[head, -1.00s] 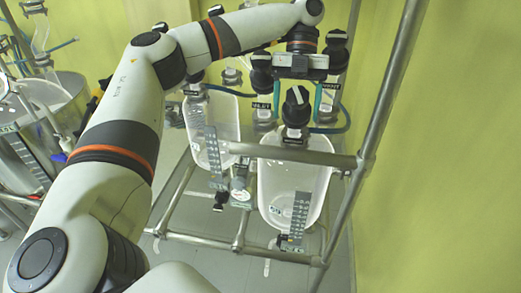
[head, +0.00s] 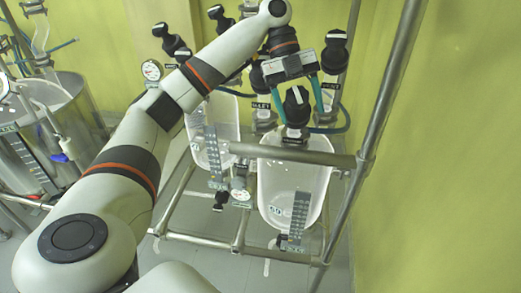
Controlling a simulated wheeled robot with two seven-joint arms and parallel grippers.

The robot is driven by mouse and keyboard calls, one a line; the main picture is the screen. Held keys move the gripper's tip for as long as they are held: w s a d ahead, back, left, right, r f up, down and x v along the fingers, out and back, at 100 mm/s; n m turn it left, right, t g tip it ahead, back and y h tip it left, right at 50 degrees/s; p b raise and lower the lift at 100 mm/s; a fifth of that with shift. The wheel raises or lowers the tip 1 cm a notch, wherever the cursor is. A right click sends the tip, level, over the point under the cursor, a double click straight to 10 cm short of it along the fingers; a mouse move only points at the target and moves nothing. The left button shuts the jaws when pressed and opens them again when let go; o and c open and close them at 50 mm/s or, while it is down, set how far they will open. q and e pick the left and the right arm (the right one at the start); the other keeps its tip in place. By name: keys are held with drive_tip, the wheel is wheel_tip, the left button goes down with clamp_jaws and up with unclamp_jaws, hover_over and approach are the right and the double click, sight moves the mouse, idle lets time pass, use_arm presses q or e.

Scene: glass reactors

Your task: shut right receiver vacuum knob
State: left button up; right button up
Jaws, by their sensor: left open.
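The right receiver (head: 290,205) is a clear vessel in the metal frame. A black knob (head: 297,100) with a pale pointer stands above its top. I see no contact, and depth is unclear. My right gripper is out of view.
A second receiver (head: 213,140) stands to the left, with more black knobs (head: 171,42) behind my arm. A frame post (head: 385,95) rises close right of the gripper, and a crossbar (head: 290,153) runs in front. A steel vessel (head: 70,110) is at far left.

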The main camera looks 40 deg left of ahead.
use_arm(q)
drive_tip(key=n+t+h, duration=0.2)
drive_tip(key=n+t, duration=0.1)
drive_tip(key=shift+w+d, duration=0.1)
drive_tip(key=shift+w, duration=0.2)
drive_tip(key=n+t+h, duration=0.1)
drive_tip(key=n+t, duration=0.1)
drive_tip(key=t, duration=0.1)
drive_tip(key=shift+w+r+n, duration=0.1)
drive_tip(key=shift+n, duration=0.2)
drive_tip(key=n+t, duration=0.2)
drive_tip(key=t, duration=0.1)
drive_tip(key=shift+w+r+n, duration=0.1)
drive_tip(key=shift+w+n, duration=0.15)
drive_tip(key=shift+n, duration=0.05)
drive_tip(key=n+t, duration=0.3)
drive_tip(key=shift+w+r+t+y, duration=0.2)
drive_tip(key=shift+t+y, duration=0.1)
drive_tip(key=shift+y, duration=0.1)
drive_tip(key=shift+w+r+n+t+y, duration=0.1)
drive_tip(key=shift+w+n+t+y, duration=0.1)
drive_tip(key=shift+n+t+y, duration=1)
drive_tip(key=shift+a+n+t+y, duration=0.2)
drive_tip(key=shift+n+t+y, duration=0.2)
drive_tip(key=shift+n+t, duration=0.7)
